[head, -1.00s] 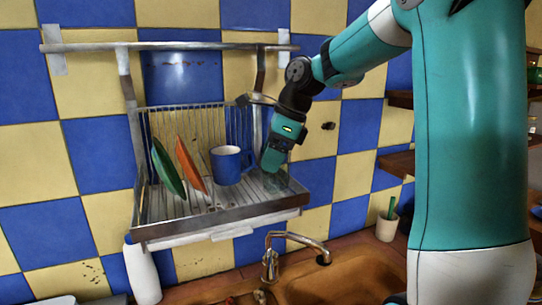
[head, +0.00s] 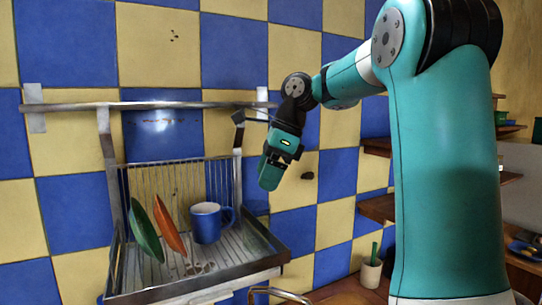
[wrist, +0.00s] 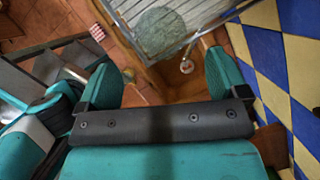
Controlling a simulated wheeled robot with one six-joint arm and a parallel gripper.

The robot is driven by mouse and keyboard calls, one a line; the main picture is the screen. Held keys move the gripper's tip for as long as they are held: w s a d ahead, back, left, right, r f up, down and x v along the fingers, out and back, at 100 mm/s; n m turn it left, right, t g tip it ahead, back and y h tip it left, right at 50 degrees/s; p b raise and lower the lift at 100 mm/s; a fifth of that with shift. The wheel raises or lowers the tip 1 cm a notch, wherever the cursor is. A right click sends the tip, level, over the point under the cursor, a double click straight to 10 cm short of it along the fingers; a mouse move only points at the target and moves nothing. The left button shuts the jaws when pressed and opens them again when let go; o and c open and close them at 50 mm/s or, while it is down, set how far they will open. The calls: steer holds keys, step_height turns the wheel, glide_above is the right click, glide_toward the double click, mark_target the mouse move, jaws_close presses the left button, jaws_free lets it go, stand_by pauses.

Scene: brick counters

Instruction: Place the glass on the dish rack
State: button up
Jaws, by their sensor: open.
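The dish rack (head: 215,285) hangs on the tiled wall and holds a blue mug (head: 206,223), an orange plate (head: 170,226) and a green plate (head: 144,231). In the wrist view, a translucent greenish round shape, which looks like the glass (wrist: 160,32), is over the rack's wire bars (wrist: 203,20), ahead of the fingers. In the head view the glass is hard to make out at the rack's right end. My gripper (head: 268,184) is above and right of the mug, clear of the rack. In the wrist view my gripper (wrist: 166,76) has its fingers wide apart, with nothing between them.
A tap (head: 280,294) shows below the rack. A cup with a green item (head: 371,272) stands on the counter to the right. Wooden shelves (head: 378,208) are on the wall behind my arm.

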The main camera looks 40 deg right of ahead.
steer(key=s+a+f+n+g+y, duration=0.1)
steer(key=s+a+f+n, duration=0.15)
steer(key=a+n, duration=0.6)
steer(key=s+a+f+n, duration=0.1)
steer(key=s+a+n, duration=0.2)
steer(key=a+n, duration=0.5)
steer(key=s+a+f+n+g, duration=0.1)
steer(key=s+a+f+n, duration=0.3)
steer(key=s+n, duration=0.3)
steer(key=s+a+f+n, duration=0.4)
steer(key=s+a+n, duration=0.1)
steer(key=n, duration=0.4)
steer(key=shift+s+g+p, duration=0.3)
steer(key=shift+s+g, duration=0.1)
steer(key=shift+s, duration=0.45)
